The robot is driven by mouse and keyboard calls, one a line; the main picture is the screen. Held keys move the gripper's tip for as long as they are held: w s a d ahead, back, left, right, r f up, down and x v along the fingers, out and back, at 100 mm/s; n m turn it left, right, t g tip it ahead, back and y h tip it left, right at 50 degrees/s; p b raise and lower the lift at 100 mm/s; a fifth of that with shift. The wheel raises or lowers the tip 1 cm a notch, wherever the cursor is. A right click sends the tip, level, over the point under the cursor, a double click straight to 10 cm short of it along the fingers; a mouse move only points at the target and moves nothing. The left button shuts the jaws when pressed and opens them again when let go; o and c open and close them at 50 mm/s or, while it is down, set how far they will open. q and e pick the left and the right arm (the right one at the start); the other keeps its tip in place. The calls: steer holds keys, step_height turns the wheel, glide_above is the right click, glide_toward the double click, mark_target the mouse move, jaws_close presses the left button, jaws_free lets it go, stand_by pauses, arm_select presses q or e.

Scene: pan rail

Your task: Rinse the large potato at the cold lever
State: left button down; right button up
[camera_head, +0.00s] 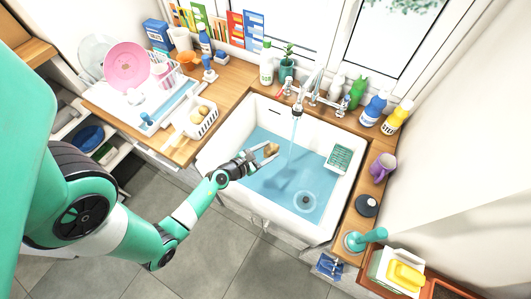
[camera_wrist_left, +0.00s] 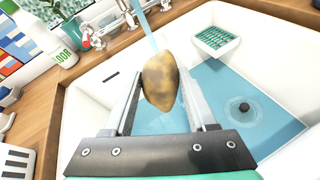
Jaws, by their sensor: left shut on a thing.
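My left gripper (camera_head: 266,157) is shut on a brown potato (camera_head: 271,150) and holds it over the white sink (camera_head: 213,152). In the left wrist view the potato (camera_wrist_left: 160,82) sits between the two fingers, with dark patches on its skin. A stream of water (camera_head: 293,136) falls from the tap (camera_head: 297,97) into the sink. In the head view the potato is just left of the stream. In the left wrist view the stream passes behind or onto the potato's top; I cannot tell which. The tap's levers are small in both views. My right gripper is not in view.
A white basket (camera_head: 202,122) with other potatoes stands on the counter left of the sink. A green-and-white rack (camera_head: 339,158) sits at the sink's right wall, and a dark drain (camera_head: 307,201) lies below. Bottles line the back counter (camera_head: 345,122).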

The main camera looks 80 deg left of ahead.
arm_select(q)
steer(key=a+r+b+x, duration=0.1)
steer(key=r+b+x, duration=0.1)
steer(key=x, duration=1)
steer(key=shift+a+b, duration=0.35)
steer(key=shift+b, duration=0.55)
steer(key=shift+f, duration=0.15)
